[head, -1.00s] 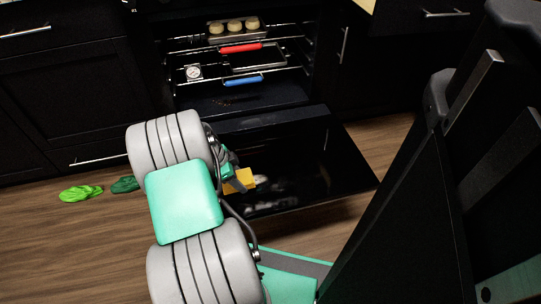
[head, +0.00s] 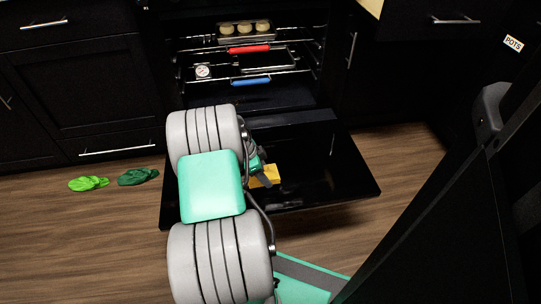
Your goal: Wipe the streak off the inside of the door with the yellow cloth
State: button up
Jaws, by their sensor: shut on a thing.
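The oven door (head: 325,185) hangs open and flat in front of the oven, its black inside facing up. My gripper (head: 259,169) is over the middle of the door, partly hidden by my arm, and is shut on the yellow cloth (head: 271,176). The cloth is at the door's inside surface; whether it presses on it I cannot tell. I cannot make out a pale streak on the visible part of the door. The door's left part is largely hidden behind my arm.
The oven holds racks with a red-handled item (head: 249,49), a blue-handled item (head: 251,81), a round dial (head: 203,71) and a tray of buns (head: 244,30). Light green (head: 88,184) and dark green (head: 138,177) slippers lie on the floor at left. Floor right of the door is clear.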

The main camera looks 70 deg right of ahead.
notch_tip(320, 180, up, 6)
jog(key=shift+f+p, duration=0.1)
jog(key=shift+p, duration=0.95)
jog(key=shift+r+p, duration=1.6)
jog(key=shift+r, duration=0.5)
